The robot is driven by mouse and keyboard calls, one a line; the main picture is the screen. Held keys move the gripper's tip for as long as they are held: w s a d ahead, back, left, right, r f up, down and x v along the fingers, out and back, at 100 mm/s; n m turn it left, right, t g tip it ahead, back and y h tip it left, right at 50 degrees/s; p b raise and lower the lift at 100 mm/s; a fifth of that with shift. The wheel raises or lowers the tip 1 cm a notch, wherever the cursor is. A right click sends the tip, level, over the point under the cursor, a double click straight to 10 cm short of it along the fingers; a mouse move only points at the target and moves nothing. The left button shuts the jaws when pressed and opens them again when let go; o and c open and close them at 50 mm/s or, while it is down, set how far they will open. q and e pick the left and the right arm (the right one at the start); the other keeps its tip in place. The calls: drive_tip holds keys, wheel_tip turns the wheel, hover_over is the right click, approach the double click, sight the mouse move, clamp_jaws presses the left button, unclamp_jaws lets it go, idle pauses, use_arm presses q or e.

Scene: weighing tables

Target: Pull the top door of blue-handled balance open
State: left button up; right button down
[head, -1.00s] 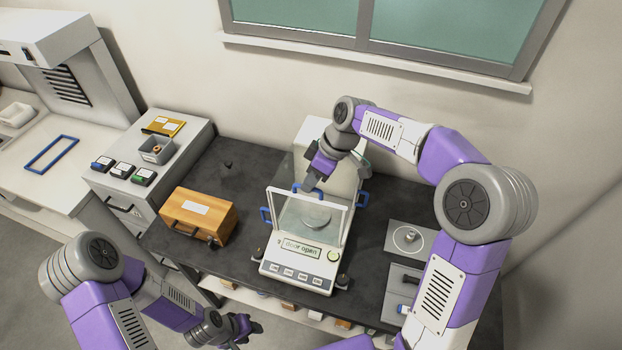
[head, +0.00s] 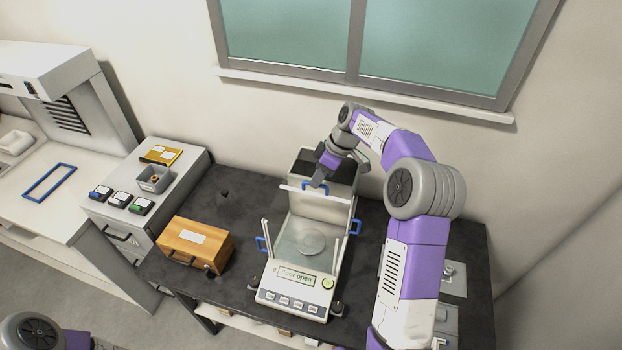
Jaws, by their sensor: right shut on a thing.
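The blue-handled balance (head: 292,290) stands on the dark table, its display reading "door open". Its round pan (head: 311,242) shows between the front posts, with the top above it uncovered. The white front bar of the top door (head: 335,199) lies toward the back of the chamber. My right gripper (head: 318,183) reaches over the back of the balance and is shut on the top door's blue handle (head: 309,190); the fingers partly hide the handle. Blue side handles show at left (head: 261,244) and right (head: 355,227). My left gripper is out of view.
A wooden box (head: 197,243) stands left of the balance. A cabinet with a grey bin (head: 154,179) and small devices is farther left. My right arm covers the table's right part. The dark table (head: 235,205) is mostly clear behind the box.

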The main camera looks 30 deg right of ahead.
drive_tip(key=c, duration=1.2)
unclamp_jaws()
drive_tip(key=shift+o, duration=0.2)
drive_tip(key=v, duration=0.7)
drive_tip(key=shift+r, duration=0.25)
drive_tip(key=shift+d, duration=0.15)
